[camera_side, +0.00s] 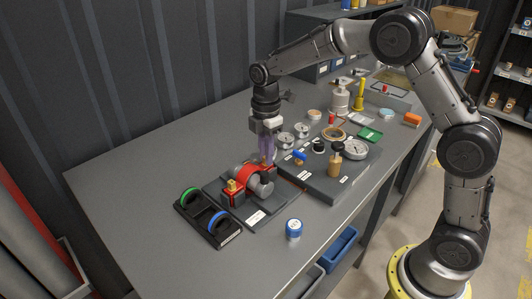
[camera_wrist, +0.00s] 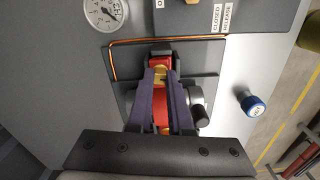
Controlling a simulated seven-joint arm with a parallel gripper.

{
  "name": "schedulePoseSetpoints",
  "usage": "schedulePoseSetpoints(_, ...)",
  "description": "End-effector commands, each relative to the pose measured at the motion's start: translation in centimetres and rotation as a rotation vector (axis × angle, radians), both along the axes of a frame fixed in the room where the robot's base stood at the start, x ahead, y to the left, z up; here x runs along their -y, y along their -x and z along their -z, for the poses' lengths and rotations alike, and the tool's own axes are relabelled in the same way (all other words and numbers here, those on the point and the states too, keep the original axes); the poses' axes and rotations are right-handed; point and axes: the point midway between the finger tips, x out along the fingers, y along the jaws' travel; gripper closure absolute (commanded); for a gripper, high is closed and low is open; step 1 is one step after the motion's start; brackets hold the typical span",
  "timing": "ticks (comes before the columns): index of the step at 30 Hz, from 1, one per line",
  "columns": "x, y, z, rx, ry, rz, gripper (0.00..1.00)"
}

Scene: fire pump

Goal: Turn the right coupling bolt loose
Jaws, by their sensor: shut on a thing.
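A red coupling (camera_side: 249,173) sits on a grey pump body on a dark base plate; it also shows in the wrist view (camera_wrist: 163,94). A brass bolt (camera_side: 231,186) stands at its left end in the side view. My gripper (camera_side: 267,160) points down over the coupling's right end. Its purple fingers close around another brass bolt (camera_wrist: 160,74), the right one, which they hide in the side view. In the wrist view, the fingers (camera_wrist: 160,78) lie on both sides of this bolt. More brass (camera_wrist: 165,131) shows closer to the palm.
A black holder with a green ring (camera_side: 189,196) and a blue ring (camera_side: 217,219) lies left of the coupling. A grey panel (camera_side: 316,183) with knobs and gauges is to the right. The table's left part is bare.

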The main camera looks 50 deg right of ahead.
Motion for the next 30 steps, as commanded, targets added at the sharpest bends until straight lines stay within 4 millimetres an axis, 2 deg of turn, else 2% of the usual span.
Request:
schedulePoseSetpoints(12,-0.01,-0.05,-0.12,0.003,0.000,-0.181,1.00)
schedulePoseSetpoints(28,-0.02,-0.09,-0.15,0.004,0.000,-0.203,1.00)
schedulePoseSetpoints(29,-0.02,-0.09,-0.15,0.004,0.000,-0.203,0.78)
schedulePoseSetpoints(30,-0.02,-0.08,-0.15,0.004,0.000,-0.203,0.71)
